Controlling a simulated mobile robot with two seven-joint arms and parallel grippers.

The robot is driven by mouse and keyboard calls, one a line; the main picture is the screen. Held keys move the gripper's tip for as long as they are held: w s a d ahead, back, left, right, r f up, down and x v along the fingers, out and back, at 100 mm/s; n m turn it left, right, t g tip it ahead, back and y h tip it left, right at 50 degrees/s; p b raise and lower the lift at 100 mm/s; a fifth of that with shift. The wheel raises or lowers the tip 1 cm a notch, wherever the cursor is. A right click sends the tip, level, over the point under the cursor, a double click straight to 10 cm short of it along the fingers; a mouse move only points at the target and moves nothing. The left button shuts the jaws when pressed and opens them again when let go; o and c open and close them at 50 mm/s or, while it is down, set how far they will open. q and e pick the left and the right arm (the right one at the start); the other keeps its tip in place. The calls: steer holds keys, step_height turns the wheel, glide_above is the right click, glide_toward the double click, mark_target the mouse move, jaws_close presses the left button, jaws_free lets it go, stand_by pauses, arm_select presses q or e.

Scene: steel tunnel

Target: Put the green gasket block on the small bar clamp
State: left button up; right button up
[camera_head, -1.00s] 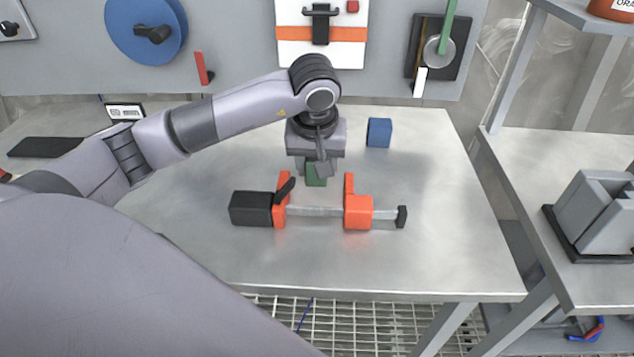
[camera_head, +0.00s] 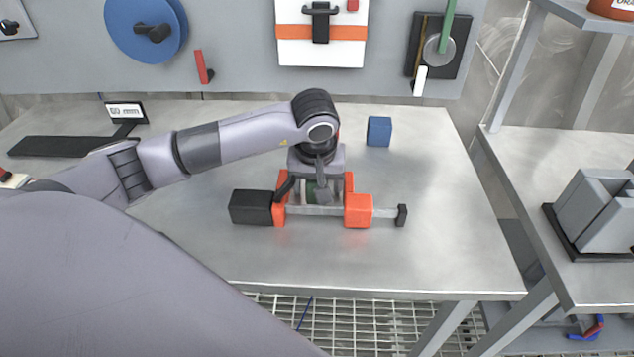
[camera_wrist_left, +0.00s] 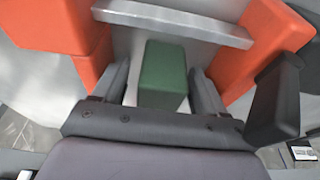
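The small bar clamp (camera_head: 360,212) lies on the steel table, with two orange jaws, a grey bar and a black handle end at left. The green gasket block (camera_head: 312,192) is between the orange jaws, on the far side of the bar, partly hidden by my gripper. My left gripper (camera_head: 320,192) points down over the clamp. In the left wrist view, its fingers (camera_wrist_left: 160,88) stand either side of the green block (camera_wrist_left: 163,75), with narrow gaps showing, so it looks open around the block. The bar (camera_wrist_left: 175,22) runs past the block's far end there. My right gripper is out of view.
A blue block (camera_head: 379,131) stands behind the clamp to the right. A black flat item (camera_head: 62,146) lies at the table's left. A wall panel with fixtures stands behind. A shelf with a grey block holder (camera_head: 597,212) is at right. The table front is clear.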

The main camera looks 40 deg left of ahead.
arm_select(q)
steer(key=shift+r, duration=0.15)
steer(key=shift+r, duration=0.25)
steer(key=v, duration=1.1)
steer(key=shift+r, duration=0.25)
steer(key=shift+s+d, duration=0.1)
